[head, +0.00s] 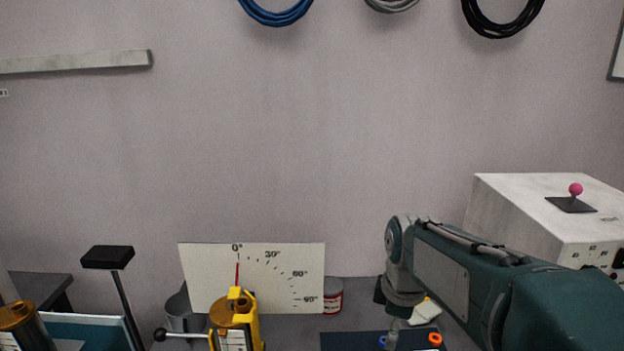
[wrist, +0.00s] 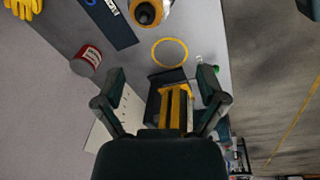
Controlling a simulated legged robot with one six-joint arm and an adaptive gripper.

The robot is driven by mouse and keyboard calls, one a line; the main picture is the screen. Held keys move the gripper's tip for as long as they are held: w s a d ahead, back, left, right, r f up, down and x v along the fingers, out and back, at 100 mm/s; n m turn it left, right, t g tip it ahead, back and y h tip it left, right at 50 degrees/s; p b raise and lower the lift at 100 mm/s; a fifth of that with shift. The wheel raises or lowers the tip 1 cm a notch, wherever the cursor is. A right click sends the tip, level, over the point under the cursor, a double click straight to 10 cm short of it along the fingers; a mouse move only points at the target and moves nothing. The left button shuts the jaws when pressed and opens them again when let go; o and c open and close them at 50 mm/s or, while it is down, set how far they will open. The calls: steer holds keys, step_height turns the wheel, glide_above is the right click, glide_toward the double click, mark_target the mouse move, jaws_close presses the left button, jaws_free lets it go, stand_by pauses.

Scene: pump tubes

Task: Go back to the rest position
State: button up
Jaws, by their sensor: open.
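My gripper (wrist: 161,82) is open in the wrist view, with its two dark fingers spread wide apart. A yellow and black device (wrist: 174,105) shows between and beyond the fingers, and nothing is visibly held. In the head view my arm reaches in from the lower right and its wrist bends down near the mat; I cannot make out the fingers there. A yellow device (head: 245,318) stands at the bottom of the head view, in front of a white angle board (head: 290,270). A red pointer (head: 237,274) on the board stands at the 0° mark.
A red and white can (head: 333,295) stands right of the board. A dark blue mat (head: 345,341) lies near my wrist. A white box (head: 515,215) with a pink-knobbed stick is at the right. A yellow ring (wrist: 155,56) lies on the table.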

steer(key=s+r+m+t, duration=0.1)
steer(key=s+m+t, duration=0.3)
steer(key=s+m, duration=0.9)
steer(key=s, duration=0.2)
steer(key=shift+s+m, duration=0.3)
steer(key=shift+s, duration=0.05)
steer(key=shift+d, duration=0.1)
stand_by(0.5)
